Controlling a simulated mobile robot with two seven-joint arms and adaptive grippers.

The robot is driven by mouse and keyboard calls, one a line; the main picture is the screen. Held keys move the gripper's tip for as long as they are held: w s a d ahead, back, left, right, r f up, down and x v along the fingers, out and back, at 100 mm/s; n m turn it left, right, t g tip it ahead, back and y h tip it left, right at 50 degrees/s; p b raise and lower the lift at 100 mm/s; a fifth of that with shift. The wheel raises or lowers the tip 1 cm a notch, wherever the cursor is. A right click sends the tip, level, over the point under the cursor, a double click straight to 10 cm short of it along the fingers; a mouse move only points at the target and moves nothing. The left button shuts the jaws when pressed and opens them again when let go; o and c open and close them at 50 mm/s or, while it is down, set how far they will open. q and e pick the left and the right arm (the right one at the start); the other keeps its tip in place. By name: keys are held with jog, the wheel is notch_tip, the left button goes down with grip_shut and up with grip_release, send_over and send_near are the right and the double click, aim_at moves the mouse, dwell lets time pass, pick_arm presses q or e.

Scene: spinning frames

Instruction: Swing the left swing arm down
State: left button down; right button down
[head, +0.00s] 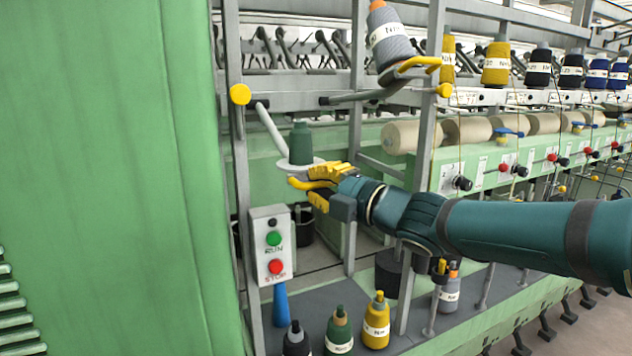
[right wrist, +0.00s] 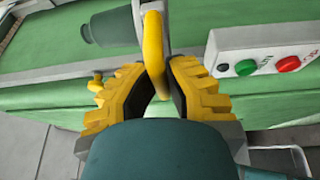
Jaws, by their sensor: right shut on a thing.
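The left swing arm (head: 270,131) is a pale bar sloping down and right from the frame post, with a pale disc and a dark green cone (head: 301,141) standing on it. Its yellow handle (head: 300,184) sticks out at the near side. The handle also shows as an upright yellow bar in the right wrist view (right wrist: 153,45). My right gripper (head: 322,187) comes in from the right and is shut on this handle, with yellow ridged fingers on either side of it. My left gripper is not in view.
A RUN/STOP box (head: 270,245) is close below the handle. Another swing arm (head: 365,96) with a tilted grey cone (head: 389,40) and yellow handle (head: 418,63) is up to the right. A green cabinet (head: 110,180) fills the left. Several cones stand on the low ledge, including a yellow one (head: 376,325).

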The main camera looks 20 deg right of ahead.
jog(key=shift+f, duration=0.1)
jog(key=c, duration=1)
grip_release()
jog(key=v, duration=1.2)
